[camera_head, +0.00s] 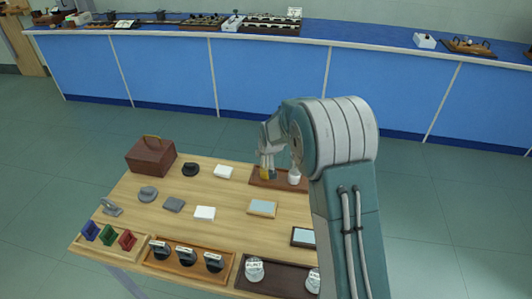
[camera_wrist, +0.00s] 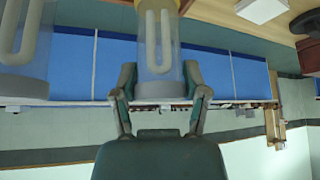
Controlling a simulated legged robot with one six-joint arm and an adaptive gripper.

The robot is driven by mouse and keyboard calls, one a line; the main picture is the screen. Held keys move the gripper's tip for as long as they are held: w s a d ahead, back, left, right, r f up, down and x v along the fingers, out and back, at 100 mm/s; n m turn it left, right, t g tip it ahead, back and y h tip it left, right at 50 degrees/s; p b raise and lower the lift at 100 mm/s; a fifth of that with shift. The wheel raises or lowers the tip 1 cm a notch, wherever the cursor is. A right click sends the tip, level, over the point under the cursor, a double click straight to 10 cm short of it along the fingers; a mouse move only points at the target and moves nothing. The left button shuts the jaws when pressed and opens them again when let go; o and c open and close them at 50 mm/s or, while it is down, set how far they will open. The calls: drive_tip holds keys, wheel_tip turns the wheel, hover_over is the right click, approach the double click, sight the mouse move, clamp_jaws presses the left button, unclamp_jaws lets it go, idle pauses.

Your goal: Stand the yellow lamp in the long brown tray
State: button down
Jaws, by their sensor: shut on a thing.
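My gripper (camera_head: 266,157) is shut on the yellow lamp (camera_head: 266,173) over the left part of the long brown tray (camera_head: 255,182) at the table's far side. In the wrist view my gripper (camera_wrist: 160,82) has one finger on each side of the lamp's clear tube (camera_wrist: 157,50), which holds a pale U-shaped element. The lamp looks upright. I cannot tell whether its base touches the tray. A white lamp (camera_head: 294,177) stands to its right in the tray; a similar clear tube (camera_wrist: 25,45) shows at the left in the wrist view. My arm hides the tray's right part.
A dark brown tray (camera_head: 243,284) with white labelled pieces lies in front, beside a tray of black-handled pieces (camera_head: 186,257). A blue bench (camera_head: 270,75) runs behind.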

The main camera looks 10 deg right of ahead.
drive_tip(key=shift+c, duration=0.5)
unclamp_jaws()
drive_tip(key=s+f+v, duration=0.1)
drive_tip(key=v, duration=1)
drive_tip(key=s+f+v, duration=0.1)
drive_tip(key=s+v, duration=0.1)
drive_tip(key=v, duration=0.9)
drive_tip(key=s+r, duration=0.1)
drive_tip(key=s, duration=1.2)
drive_tip(key=s+d+r+g, duration=0.1)
drive_tip(key=s+r, duration=0.1)
drive_tip(key=s, duration=1)
drive_tip(key=shift+s+r, duration=0.3)
drive_tip(key=shift+s, duration=0.1)
